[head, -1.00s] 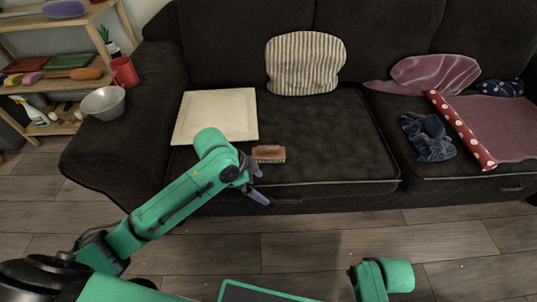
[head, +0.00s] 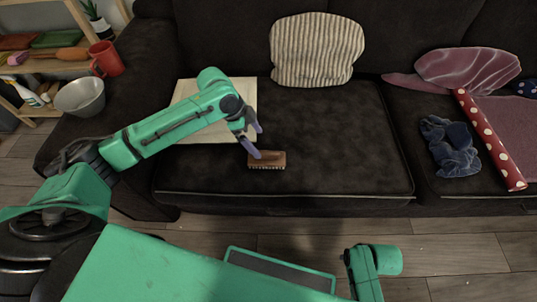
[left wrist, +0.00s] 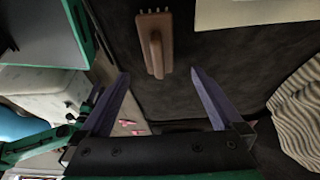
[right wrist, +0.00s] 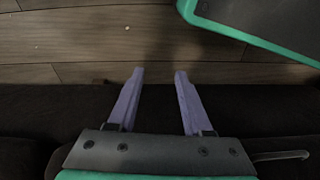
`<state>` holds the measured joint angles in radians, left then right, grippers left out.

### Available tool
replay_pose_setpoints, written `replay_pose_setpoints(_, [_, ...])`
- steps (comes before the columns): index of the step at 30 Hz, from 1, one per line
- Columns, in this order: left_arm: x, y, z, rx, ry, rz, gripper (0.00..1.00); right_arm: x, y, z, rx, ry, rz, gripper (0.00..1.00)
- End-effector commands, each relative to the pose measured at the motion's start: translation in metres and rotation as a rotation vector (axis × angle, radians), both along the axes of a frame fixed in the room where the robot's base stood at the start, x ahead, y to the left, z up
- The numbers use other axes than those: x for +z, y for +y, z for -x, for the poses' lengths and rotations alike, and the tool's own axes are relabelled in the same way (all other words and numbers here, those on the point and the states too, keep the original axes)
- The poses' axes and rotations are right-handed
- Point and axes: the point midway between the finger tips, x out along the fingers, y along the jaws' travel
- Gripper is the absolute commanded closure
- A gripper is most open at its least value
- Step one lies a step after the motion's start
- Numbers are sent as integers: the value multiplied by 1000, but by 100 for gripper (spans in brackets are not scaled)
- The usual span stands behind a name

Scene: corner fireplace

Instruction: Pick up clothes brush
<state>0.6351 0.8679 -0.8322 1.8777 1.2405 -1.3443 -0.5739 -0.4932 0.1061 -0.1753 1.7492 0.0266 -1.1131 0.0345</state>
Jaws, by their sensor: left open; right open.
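The clothes brush (head: 267,160) has a brown wooden back with a raised handle and pale bristles. It lies near the front edge of the sofa's left seat cushion. My left gripper (head: 256,141) is open and empty just behind and left of the brush in the head view. In the left wrist view the brush (left wrist: 154,44) lies beyond the fingertips of the left gripper (left wrist: 158,75), roughly between their lines. My right gripper (right wrist: 154,72) is open and empty, with dark fabric and wooden floor in its view. In the head view its fingers do not show.
A cream square board (head: 187,94) lies on the cushion behind my left arm. A striped pillow (head: 317,50) leans on the backrest. A blue cloth (head: 450,146) and red dotted roll (head: 490,140) lie right.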

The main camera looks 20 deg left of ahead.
Motion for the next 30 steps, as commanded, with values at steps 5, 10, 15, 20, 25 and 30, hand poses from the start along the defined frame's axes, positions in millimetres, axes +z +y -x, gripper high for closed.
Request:
replay_pose_setpoints(5, [-45,-17,-4,0,1,1,0,29,7,-10,9,-13,-15,50])
replay_pose_setpoints(10, [-62,-25,-5,-1,-1,1,0,48,10,-11,14,-16,-22,50])
replay_pose_setpoints(15, [-91,-37,-6,0,0,0,0,78,13,-10,24,-25,-35,50])
replay_pose_setpoints(20, [-101,-42,-8,0,-2,-1,0,95,14,-8,28,-26,-39,50])
replay_pose_setpoints(25, [-100,-41,-8,0,-2,-1,0,96,14,-8,28,-25,-39,50])
replay_pose_setpoints(30, [-100,-41,-8,0,-2,-2,65,96,14,-8,28,-25,-39,50])
